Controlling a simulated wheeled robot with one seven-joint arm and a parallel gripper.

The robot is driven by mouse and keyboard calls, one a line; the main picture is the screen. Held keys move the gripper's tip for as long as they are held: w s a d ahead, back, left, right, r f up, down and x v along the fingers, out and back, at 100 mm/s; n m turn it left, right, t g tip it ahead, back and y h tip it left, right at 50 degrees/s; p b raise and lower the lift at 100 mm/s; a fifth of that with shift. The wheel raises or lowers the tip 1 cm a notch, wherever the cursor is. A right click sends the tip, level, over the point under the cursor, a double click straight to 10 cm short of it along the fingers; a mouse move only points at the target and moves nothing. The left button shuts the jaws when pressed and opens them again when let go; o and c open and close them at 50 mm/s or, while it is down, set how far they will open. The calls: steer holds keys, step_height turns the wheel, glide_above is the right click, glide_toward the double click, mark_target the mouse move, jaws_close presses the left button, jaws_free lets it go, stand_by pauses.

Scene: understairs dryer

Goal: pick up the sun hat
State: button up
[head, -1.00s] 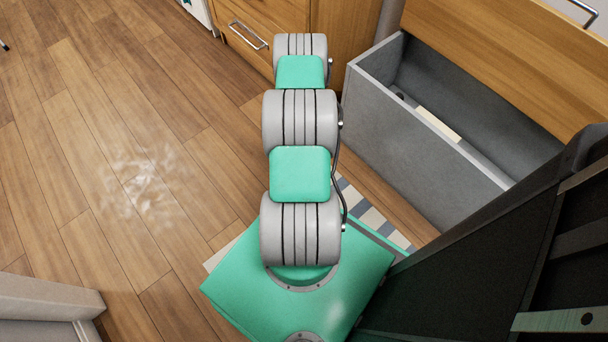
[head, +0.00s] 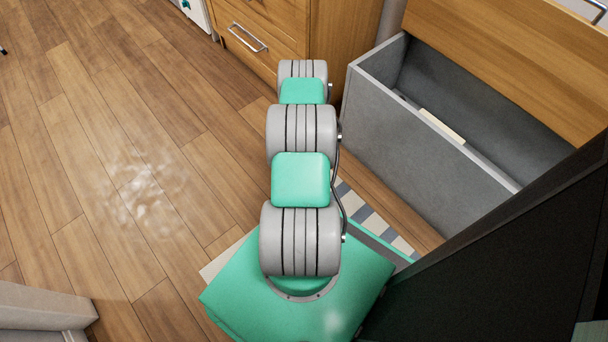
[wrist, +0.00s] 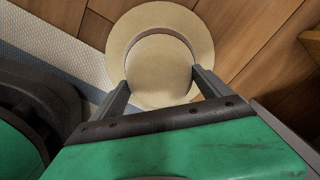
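The sun hat (wrist: 160,27) shows in the wrist view, pale straw-coloured with a round brim and a rounded crown. It lies at the edge of a striped rug, partly over the wood floor. My gripper (wrist: 158,80) is open, with its two fingers apart and the hat's crown showing between and beyond them. The near part of the brim is partly hidden by the fingers. I cannot tell whether the fingers touch the hat. In the head view the hat and my gripper are hidden.
An open grey drawer (head: 432,150) with a wooden front stands at the right, a small pale object (head: 442,126) inside. A wooden cabinet (head: 262,30) stands at the back. The striped rug (wrist: 55,45) lies on the floor. The wood floor (head: 100,130) at left is clear.

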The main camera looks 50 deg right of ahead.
steer(key=c, duration=1.3)
